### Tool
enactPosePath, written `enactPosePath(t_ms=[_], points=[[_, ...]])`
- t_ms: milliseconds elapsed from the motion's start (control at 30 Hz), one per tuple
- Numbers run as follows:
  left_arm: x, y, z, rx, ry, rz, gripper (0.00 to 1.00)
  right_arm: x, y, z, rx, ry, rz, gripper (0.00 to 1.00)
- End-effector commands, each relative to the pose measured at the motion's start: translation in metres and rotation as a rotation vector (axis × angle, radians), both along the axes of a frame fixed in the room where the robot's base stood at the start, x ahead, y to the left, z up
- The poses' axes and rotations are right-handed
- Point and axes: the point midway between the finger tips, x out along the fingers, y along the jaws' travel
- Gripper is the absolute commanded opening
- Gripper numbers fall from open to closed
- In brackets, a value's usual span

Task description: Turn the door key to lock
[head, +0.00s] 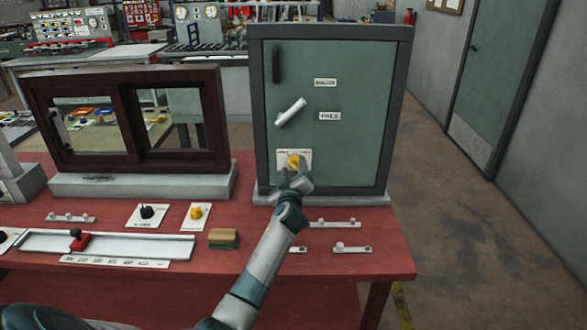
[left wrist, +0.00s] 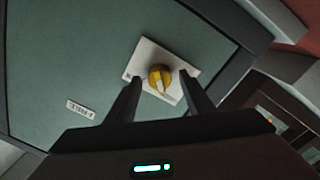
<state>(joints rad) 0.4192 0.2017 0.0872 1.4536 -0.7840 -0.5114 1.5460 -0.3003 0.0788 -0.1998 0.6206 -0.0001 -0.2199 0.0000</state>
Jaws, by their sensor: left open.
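The green door (head: 360,75) stands upright in a grey frame on the red table. The yellow door key (head: 293,160) sits on a white plate (head: 307,155) low on the door's left side. My left gripper (head: 293,174) is in front of the plate and partly hides it. In the left wrist view the yellow key (left wrist: 160,78) shows on its white plate (left wrist: 148,55). The two fingers of my left gripper (left wrist: 160,85) are apart, one on each side of the key in the picture. I cannot tell whether they touch it. My right gripper is not in view.
A white lever handle (head: 290,112) and a dark pull handle (head: 277,63) are on the door above the key. A brown-framed sliding window (head: 125,120) stands to the left. Knobs, a slider (head: 76,240) and a sponge-like block (head: 223,239) occupy the red table (head: 150,280).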

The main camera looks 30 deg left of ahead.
Motion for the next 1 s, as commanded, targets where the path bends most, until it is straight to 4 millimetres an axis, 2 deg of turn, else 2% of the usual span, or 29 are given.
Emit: enactPosePath(t_ms=[233, 267, 400, 433, 767, 1000], points=[[0.0002, 0.0001, 0.0, 0.0, 0.0, 0.0, 0.48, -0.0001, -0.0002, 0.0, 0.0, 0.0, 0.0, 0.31], [0.0001, 0.0002, -0.0001, 0.0, 0.0, 0.0, 0.43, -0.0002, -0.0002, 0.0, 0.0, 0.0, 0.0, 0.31], [0.0, 0.0001, -0.0001, 0.0, 0.0, 0.0, 0.1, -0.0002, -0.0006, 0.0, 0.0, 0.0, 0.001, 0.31], [0.0, 0.0001, -0.0001, 0.0, 0.0, 0.0, 0.07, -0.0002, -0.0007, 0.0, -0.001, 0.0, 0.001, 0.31], [-0.0001, 0.0001, -0.0003, 0.019, 0.012, -0.001, 0.07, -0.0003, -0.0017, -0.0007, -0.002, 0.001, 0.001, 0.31], [-0.0001, 0.0001, -0.0001, 0.095, 0.059, 0.0, 0.07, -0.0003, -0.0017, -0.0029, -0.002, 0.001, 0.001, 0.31]])
